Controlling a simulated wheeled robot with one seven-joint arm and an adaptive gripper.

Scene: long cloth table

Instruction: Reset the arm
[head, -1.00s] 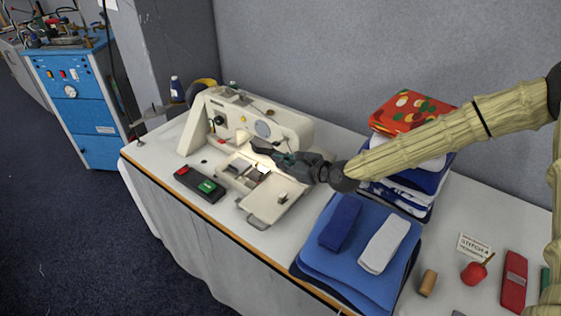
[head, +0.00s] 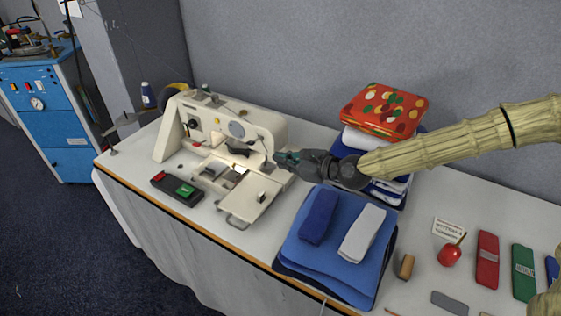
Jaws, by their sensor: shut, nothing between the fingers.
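My gripper (head: 282,158) is shut and empty, held in the air at the right end of the cream sewing machine (head: 272,125). Its dark body lies in front of the folded cloth stack and hides part of it. My arm reaches in from the right edge, in pale ribbed sleeving.
A control box (head: 177,188) with red and green buttons sits before the machine. Blue folded cloths (head: 292,257) lie front centre; a red patterned cloth (head: 385,108) tops the stack behind. A red apple-shaped item (head: 450,255), a small sign (head: 448,229) and red case (head: 487,260) lie right.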

